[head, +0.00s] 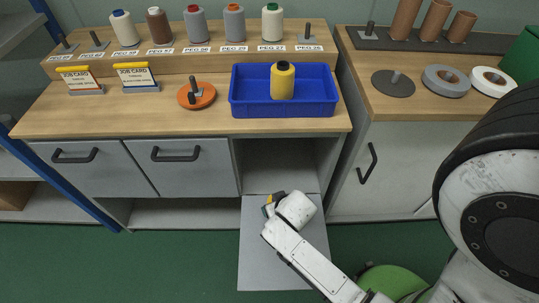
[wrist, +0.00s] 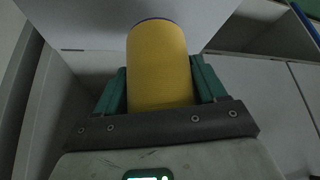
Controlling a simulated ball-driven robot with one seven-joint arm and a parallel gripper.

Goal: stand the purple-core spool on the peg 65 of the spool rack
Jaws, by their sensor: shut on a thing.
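My gripper (wrist: 160,92) is shut on a yellow spool (wrist: 160,60), its green fingers on either side of it. A thin blue-purple rim shows at the spool's far end; the rest of its core is hidden. In the head view my gripper (head: 270,205) is low in front of the cabinet, over the lowered grey panel, with a bit of yellow at its tip. The spool rack (head: 200,62) stands at the back of the worktop. Bare pegs show at its left end and at its right end (head: 308,32); the label numbers are too small to read surely.
Several spools stand on the rack's other pegs. Another yellow spool (head: 283,82) stands in a blue tray (head: 250,110). An orange disc (head: 187,98) and two job cards (head: 136,76) are on the worktop. The lowered panel (head: 255,250) juts out below an open compartment (head: 275,165).

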